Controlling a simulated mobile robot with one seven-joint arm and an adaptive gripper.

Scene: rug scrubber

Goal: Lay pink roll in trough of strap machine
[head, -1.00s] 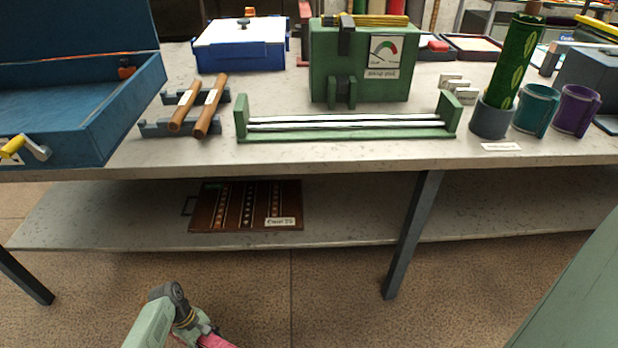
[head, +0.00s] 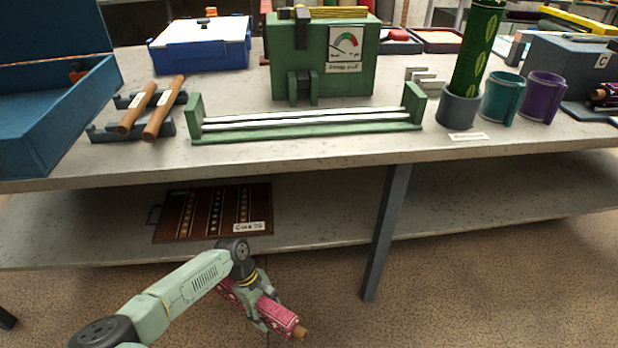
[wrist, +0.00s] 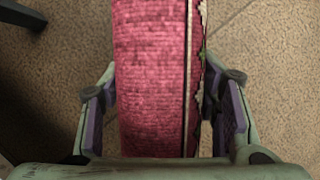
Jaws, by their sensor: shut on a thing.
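The pink roll (head: 278,314) is in my gripper (head: 262,305), low in front of the table, below the lower shelf's front edge in the head view. A brown stub shows at its near end. In the wrist view the pink roll (wrist: 150,80) stands between the two fingers (wrist: 165,112), which are shut on it. The strap machine (head: 350,60) is a green box with a dial on the tabletop. In front of it lies a long green trough (head: 310,134) with pale straps along it and raised end plates. The trough holds no roll.
Two brown rollers (head: 165,108) rest on grey cradles left of the trough. A green roll (head: 476,50) stands in a grey cup at right, beside teal (head: 502,98) and purple cups. A blue open case (head: 50,130) is at left. The table edge and a leg (head: 385,230) are near my arm.

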